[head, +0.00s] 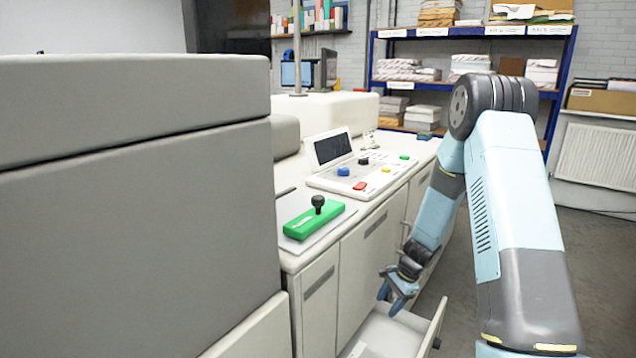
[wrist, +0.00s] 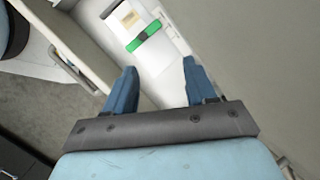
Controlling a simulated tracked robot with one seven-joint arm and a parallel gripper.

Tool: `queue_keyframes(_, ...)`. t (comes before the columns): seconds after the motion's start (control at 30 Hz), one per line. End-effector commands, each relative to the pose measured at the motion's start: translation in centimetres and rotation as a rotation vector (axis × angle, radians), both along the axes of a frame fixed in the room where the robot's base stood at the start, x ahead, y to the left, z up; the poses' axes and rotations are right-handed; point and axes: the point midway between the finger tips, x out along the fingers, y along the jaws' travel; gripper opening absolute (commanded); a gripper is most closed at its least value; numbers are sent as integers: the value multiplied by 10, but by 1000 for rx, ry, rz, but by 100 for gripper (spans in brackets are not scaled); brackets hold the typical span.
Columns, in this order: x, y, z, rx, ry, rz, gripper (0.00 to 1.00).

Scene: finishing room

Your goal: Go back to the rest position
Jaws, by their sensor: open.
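My gripper (head: 396,290) hangs low on the right side of the white cabinet, over a pulled-out drawer (head: 436,325) in the head view. In the wrist view my gripper (wrist: 160,82) has its two blue fingers spread apart with nothing between them. Beyond the fingers, the open drawer (wrist: 180,48) holds a green object with a dark middle (wrist: 148,38) and a small tan and white item (wrist: 128,16). My arm is bent, with its elbow raised.
A green block with a black knob (head: 314,216) sits on the counter. Behind it is a control panel (head: 362,172) with coloured buttons. A large grey machine (head: 130,215) fills the left. Blue shelving (head: 375,50) stands behind. Grey floor is open at right.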

Motion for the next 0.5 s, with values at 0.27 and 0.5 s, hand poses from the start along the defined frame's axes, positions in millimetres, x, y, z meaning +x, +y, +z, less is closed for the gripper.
queue_keyframes(0.27, -9, 5, 94, -35, -118, 163, 56)
queue_keyframes(0.5, -30, 8, 164, -77, -206, 300, 56)
